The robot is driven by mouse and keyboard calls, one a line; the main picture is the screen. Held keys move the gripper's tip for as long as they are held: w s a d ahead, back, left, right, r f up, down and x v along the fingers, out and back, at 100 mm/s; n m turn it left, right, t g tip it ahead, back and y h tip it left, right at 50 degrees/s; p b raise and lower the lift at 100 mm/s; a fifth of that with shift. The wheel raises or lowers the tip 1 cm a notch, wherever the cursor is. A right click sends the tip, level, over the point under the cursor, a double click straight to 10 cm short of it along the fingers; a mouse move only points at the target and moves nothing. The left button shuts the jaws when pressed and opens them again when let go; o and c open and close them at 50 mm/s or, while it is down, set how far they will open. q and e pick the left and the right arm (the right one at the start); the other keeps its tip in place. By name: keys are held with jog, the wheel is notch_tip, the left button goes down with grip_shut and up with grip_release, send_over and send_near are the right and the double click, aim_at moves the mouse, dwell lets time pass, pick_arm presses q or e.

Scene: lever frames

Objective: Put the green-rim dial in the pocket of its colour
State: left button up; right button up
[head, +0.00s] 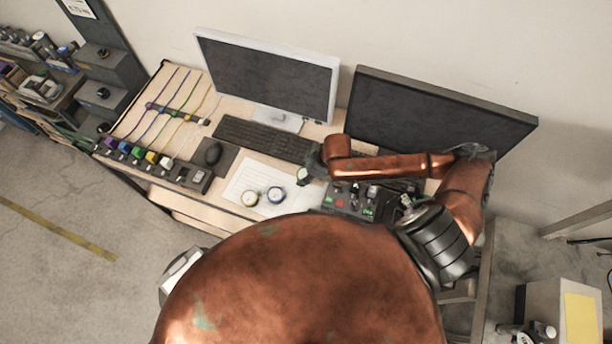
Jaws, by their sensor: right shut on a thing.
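The dial with what looks like a green rim (303,176) is small and partly hidden at the tip of my right gripper (308,168). The right gripper reaches in from the right over the desk and is shut on this dial, by the right edge of a white sheet (238,184). A yellow-rim dial (250,198) and a blue-rim dial (276,194) lie side by side on the sheet. I cannot make out a pocket of the green colour. My left gripper is not in view.
A dark control panel (343,202) with red and green lights sits right of the sheet. Coloured cords and a row of coloured knobs (137,152) fill the desk's left.

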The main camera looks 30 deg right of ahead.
jog(key=shift+w+f, duration=0.2)
jog(key=shift+w, duration=0.05)
jog(key=shift+w+d+f, duration=0.1)
jog(key=shift+d+f, duration=0.05)
jog(key=shift+f, duration=0.75)
jog(key=shift+w+d+f, duration=0.1)
jog(key=shift+f, duration=0.8)
jog(key=shift+f, duration=0.15)
jog(key=o, duration=1.2)
